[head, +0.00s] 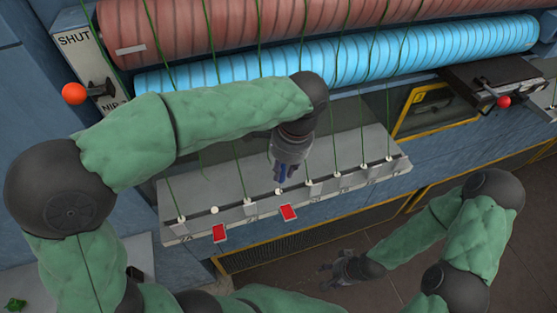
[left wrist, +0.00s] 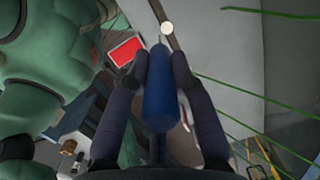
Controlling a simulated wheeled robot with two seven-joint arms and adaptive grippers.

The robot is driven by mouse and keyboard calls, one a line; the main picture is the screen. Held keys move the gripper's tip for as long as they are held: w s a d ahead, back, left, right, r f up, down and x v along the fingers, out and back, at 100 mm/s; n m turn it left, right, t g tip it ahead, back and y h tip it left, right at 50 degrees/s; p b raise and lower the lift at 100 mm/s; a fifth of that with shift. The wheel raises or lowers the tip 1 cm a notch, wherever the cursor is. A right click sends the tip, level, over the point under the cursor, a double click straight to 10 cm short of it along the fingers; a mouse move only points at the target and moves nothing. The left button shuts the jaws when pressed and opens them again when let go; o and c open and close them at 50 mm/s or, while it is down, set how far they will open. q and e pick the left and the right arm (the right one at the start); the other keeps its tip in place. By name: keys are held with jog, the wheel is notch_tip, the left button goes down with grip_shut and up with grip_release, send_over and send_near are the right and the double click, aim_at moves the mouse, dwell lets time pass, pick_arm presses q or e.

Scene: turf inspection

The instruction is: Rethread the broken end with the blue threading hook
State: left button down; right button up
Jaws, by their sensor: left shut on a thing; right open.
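My left gripper (head: 286,176) is over the pale guide bar (head: 350,150), shut on the blue threading hook (left wrist: 161,98). Little of the hook shows in the head view; in the left wrist view its thin tip points at a round white guide (left wrist: 167,28). I cannot tell whether the tip touches it. That guide (head: 279,191) stands above a red card (head: 289,212). Another white guide (head: 214,210), above a second red card (head: 219,232), has no thread seen running to it. A green thread (head: 197,150) hangs partly behind my left arm. My right gripper (head: 345,268) is open and empty, low over the floor.
Taut green threads (head: 334,135) run from the rollers to other guides on the bar. A brown roller (head: 290,22) and a blue roller (head: 420,45) lie behind. An orange-knobbed lever (head: 75,94) is at left, a red knob (head: 503,101) at right.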

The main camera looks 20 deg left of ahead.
pick_arm(q)
jog(key=shift+s+d, duration=0.15)
jog(key=shift+s, duration=0.05)
jog(key=shift+w+a+f, duration=0.15)
jog(key=shift+w+a, duration=0.05)
jog(key=shift+w, duration=0.2)
pick_arm(e)
jog(key=shift+w+a, duration=0.35)
pick_arm(q)
jog(key=shift+s+d, duration=0.3)
jog(key=shift+s, duration=0.1)
pick_arm(e)
jog(key=shift+s+d, duration=0.1)
pick_arm(q)
jog(key=shift+w+a, duration=0.75)
jog(key=shift+w, duration=0.05)
pick_arm(e)
jog(key=shift+r, duration=0.15)
dwell(0.4)
pick_arm(q)
jog(key=shift+f+b, duration=0.85)
jog(key=shift+f, duration=0.8)
pick_arm(e)
jog(key=shift+f, duration=1)
pick_arm(q)
jog(key=shift+r, duration=0.15)
pick_arm(e)
jog(key=shift+r, duration=0.15)
